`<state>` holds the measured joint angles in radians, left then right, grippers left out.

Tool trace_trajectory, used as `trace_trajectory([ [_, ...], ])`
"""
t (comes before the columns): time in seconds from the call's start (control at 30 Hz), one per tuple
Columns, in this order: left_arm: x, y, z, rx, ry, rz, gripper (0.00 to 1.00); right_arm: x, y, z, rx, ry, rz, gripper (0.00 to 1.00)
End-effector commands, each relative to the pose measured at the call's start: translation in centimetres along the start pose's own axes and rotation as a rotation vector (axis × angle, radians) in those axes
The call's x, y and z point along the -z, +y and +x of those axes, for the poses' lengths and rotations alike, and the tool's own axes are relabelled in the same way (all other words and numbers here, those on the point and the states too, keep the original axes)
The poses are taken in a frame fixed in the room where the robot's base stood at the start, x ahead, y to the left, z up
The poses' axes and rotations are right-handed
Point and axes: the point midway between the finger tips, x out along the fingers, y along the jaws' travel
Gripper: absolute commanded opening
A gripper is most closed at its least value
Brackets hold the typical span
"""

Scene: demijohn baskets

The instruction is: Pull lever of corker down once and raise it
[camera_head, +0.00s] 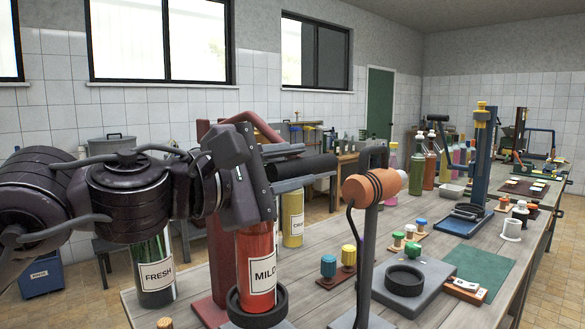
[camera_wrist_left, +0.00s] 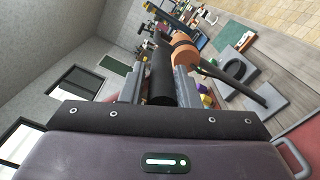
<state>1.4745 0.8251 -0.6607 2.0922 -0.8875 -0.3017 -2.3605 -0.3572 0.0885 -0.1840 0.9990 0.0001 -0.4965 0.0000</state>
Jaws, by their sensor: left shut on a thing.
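The corker is a red stand (camera_head: 218,240) at the middle left of the bench, with a curved red arm (camera_head: 252,127) at its top. A red bottle labelled MILD (camera_head: 257,268) stands upright at its foot in a dark ring. The lever's black grip (camera_head: 312,165) points to the right, about level, above the bottle. My left gripper (camera_head: 292,170) is shut on this grip. In the left wrist view the black grip (camera_wrist_left: 161,82) lies between the two grey fingers. My gripper hides much of the corker's head. My right gripper is not in view.
A stand with an orange roller (camera_head: 374,184) is close to the right of the grip. Behind my left arm are a FRESH bottle (camera_head: 155,275) and a yellow bottle (camera_head: 292,222). A grey block with a black ring (camera_head: 405,280) and a blue corker (camera_head: 480,165) are further right.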

Motion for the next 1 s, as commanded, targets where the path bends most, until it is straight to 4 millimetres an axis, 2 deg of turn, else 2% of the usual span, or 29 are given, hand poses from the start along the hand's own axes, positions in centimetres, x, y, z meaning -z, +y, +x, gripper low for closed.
trace_trajectory([
  [0.03, 0.64, -0.82, 0.17, 0.017, 0.013, -0.005, 0.00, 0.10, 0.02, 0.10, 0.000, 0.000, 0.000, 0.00],
  [0.4, 0.74, -0.91, 0.19, 0.018, 0.014, -0.006, 0.00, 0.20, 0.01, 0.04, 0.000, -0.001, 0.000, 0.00],
  [0.43, 0.74, -0.91, 0.19, 0.018, 0.014, -0.006, 0.30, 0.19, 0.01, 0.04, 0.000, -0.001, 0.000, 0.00],
  [0.57, 0.78, -0.84, 0.18, 0.016, 0.016, -0.006, 0.47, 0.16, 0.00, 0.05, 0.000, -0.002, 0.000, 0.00],
  [1.0, 0.70, -0.49, -0.18, 0.008, 0.015, -0.003, 0.49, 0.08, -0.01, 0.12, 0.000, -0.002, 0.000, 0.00],
])
